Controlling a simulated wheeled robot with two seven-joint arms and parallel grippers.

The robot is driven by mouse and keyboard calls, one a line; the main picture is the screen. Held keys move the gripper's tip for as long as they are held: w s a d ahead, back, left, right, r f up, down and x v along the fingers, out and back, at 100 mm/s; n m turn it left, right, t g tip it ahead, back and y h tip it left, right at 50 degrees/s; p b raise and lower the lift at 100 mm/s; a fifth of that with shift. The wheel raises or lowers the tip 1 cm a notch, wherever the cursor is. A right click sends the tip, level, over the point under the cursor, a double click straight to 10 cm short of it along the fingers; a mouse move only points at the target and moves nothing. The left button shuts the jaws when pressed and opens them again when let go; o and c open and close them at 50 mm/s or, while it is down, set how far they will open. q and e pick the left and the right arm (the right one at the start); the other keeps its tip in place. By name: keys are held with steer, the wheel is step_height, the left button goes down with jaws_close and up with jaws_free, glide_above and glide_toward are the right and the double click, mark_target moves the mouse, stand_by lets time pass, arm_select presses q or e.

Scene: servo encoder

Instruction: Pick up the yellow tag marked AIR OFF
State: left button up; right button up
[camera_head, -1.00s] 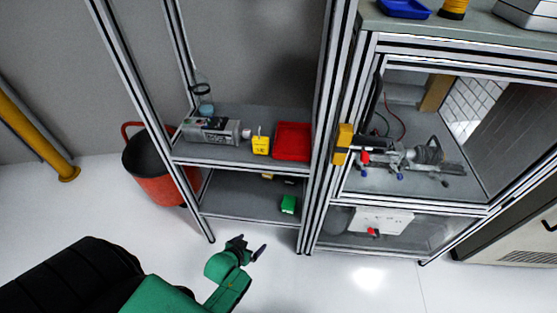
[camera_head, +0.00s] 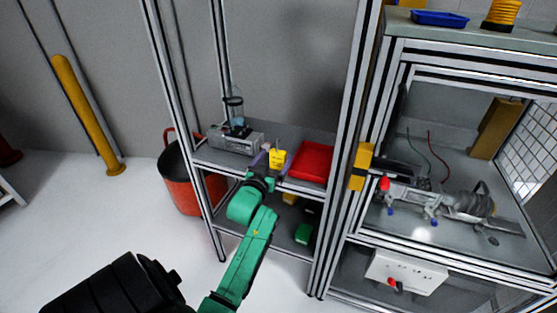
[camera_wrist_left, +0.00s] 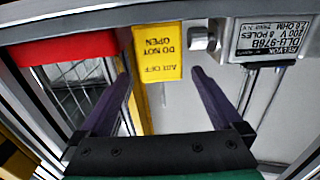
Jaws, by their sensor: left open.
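The yellow tag (camera_head: 278,158) stands on the upper shelf of the rack, between a grey device and a red tray. In the left wrist view the tag (camera_wrist_left: 158,52) shows upside-down print reading "AIR OFF DO NOT OPEN". My left gripper (camera_head: 268,165) is open and empty, just in front of the tag at shelf height. In the left wrist view the two purple fingers of the left gripper (camera_wrist_left: 160,82) point toward the tag, one to each side of its lower part; whether they overlap it in depth I cannot tell. My right gripper is not in view.
The red tray (camera_head: 312,162) lies right of the tag, and the grey labelled device (camera_head: 236,140) stands left. A rack post (camera_head: 343,150) rises at right. A green item (camera_head: 303,233) sits on the lower shelf (camera_head: 270,238). A red bin (camera_head: 185,187) stands left of the rack.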

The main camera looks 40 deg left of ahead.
mark_target(277, 155)
arm_select(q)
steer(key=x, duration=0.4)
steer(key=shift+s+a+f, duration=0.1)
steer(key=shift+f, duration=0.1)
steer(key=shift+s+r, duration=0.1)
steer(key=shift+s, duration=0.05)
steer(key=c, duration=1.4)
